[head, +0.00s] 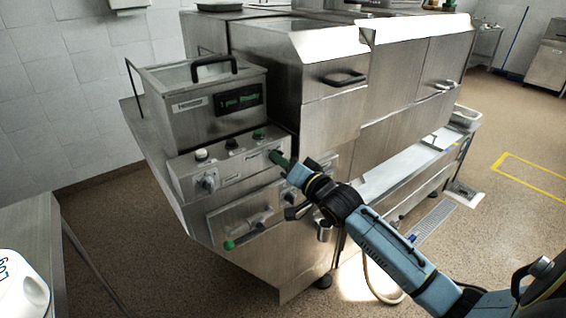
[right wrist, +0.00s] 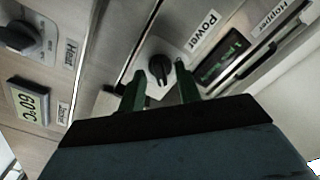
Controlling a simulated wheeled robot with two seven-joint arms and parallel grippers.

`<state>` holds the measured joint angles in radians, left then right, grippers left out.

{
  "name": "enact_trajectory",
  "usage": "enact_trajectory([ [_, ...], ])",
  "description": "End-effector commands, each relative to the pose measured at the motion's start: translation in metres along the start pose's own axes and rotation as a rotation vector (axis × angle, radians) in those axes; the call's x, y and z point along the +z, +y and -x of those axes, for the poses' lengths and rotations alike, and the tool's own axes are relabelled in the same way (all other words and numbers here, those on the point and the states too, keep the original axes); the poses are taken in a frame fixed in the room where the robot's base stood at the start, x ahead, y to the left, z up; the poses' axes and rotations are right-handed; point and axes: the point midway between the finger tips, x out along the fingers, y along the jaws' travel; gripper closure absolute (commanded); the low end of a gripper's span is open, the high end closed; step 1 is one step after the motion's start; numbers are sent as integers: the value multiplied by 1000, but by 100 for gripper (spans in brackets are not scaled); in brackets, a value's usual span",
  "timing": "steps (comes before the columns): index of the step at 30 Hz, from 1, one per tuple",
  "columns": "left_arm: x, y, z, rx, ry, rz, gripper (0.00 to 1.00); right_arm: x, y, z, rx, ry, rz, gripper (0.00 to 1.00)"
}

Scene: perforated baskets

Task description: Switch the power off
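The power knob (right wrist: 160,70) is a black rotary knob on a pale round plate, next to a label (right wrist: 203,31) reading "Power" in the right wrist view. My right gripper (right wrist: 160,88) is open, with its two dark green fingertips apart. One fingertip is on each side of the knob's lower part in that view; I cannot tell whether they touch it. In the head view my right gripper (head: 281,160) is at the right end of the machine's control panel (head: 222,172) and hides the knob there. My left gripper is not in view.
Another knob (right wrist: 22,38) with a "Heat" label and a temperature display (right wrist: 28,101) are on the left in the wrist view. A green-lit display (right wrist: 222,56) is right of the power knob. In the head view a lidded hopper box (head: 205,108) stands above the panel.

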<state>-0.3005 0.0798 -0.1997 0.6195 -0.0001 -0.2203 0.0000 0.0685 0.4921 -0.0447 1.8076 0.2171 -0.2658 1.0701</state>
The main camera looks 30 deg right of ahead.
Motion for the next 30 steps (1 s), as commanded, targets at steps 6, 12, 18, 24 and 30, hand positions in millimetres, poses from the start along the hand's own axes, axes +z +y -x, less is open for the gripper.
enact_trajectory([
  [6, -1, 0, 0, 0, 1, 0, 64, 0, 0, -5, 0, -1, 0, 66],
  [12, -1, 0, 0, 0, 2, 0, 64, 0, 0, -5, 0, -1, 0, 72],
  [18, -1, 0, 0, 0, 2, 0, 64, 0, 0, -5, 0, -1, 0, 98],
  [24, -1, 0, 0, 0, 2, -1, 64, 0, 0, -5, 0, 0, 1, 100],
  [30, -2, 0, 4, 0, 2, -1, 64, 0, -1, -5, 1, -1, 35, 100],
])
